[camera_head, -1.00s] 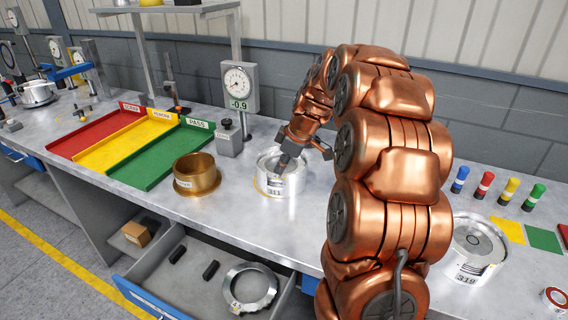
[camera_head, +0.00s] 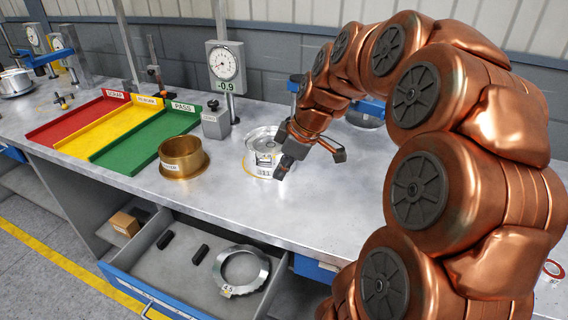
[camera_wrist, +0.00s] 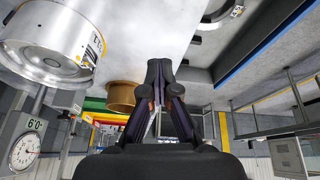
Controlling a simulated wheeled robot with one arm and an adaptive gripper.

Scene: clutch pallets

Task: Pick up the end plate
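No part in view is labelled end plate. A flat steel ring (camera_head: 252,285) with a "4.5" tag lies in the open drawer (camera_head: 190,285); part of a ring (camera_wrist: 222,18) shows at the top of the wrist view. A silver drum (camera_head: 255,163) marked 311 stands on the bench; a large silver drum (camera_wrist: 50,45) fills the wrist view's upper left. My gripper (camera_head: 281,173) points down at the front right of drum 311, partly overlapping it in the head view. In the wrist view its fingers (camera_wrist: 160,64) come together at the tips, with nothing seen between them.
A brass ring (camera_head: 183,165) stands left of the drum, beside green, yellow and red trays (camera_head: 150,147). A dial gauge (camera_head: 225,64) rises behind. The drawer also holds two black blocks (camera_head: 200,255). Bare bench (camera_head: 330,215) lies right of my gripper.

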